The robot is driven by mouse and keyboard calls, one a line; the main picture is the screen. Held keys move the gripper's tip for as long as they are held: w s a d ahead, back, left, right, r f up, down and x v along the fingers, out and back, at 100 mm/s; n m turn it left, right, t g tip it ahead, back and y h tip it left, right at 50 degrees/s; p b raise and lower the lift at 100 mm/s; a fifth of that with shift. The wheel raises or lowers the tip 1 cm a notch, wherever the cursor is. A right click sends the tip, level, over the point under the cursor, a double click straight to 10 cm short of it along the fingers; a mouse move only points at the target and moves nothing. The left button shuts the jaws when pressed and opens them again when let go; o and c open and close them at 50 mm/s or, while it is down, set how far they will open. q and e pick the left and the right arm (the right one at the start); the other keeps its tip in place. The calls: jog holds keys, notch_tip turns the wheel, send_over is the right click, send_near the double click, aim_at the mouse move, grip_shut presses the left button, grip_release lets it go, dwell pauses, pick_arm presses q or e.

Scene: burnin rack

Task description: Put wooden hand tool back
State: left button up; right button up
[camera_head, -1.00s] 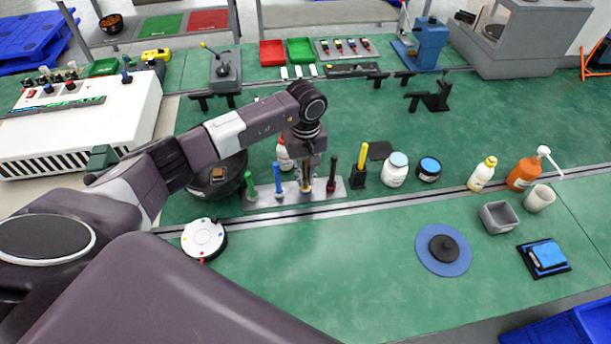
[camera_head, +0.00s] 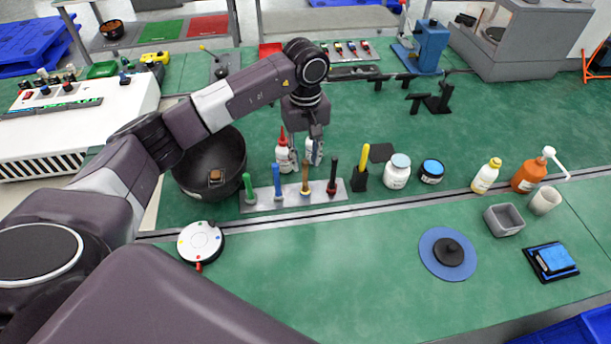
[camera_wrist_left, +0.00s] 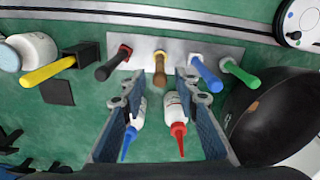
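The wooden hand tool (camera_head: 306,176) stands upright in the grey metal rack (camera_head: 268,200), between the blue-handled tool (camera_head: 278,180) and the black-handled tool (camera_head: 332,176). Its brown handle (camera_wrist_left: 159,68) also shows in the left wrist view. A green-handled tool (camera_head: 248,187) stands at the rack's left end. My left gripper (camera_head: 306,150) is above and behind the rack. In the left wrist view, its two fingers (camera_wrist_left: 158,88) are spread and empty, apart from the wooden handle, which lies just ahead of the gap between them. My right gripper is not in view.
A red-tipped bottle (camera_head: 284,157) and a blue-tipped bottle (camera_wrist_left: 132,128) stand close behind the rack. A black bowl (camera_head: 225,155) is to the left. A yellow-handled tool (camera_head: 363,160) and white jar (camera_head: 397,172) are to the right. The front mat has free room.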

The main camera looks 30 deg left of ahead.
pick_arm(q)
jog(key=shift+r+b, duration=0.4)
jog(key=shift+r, duration=1.6)
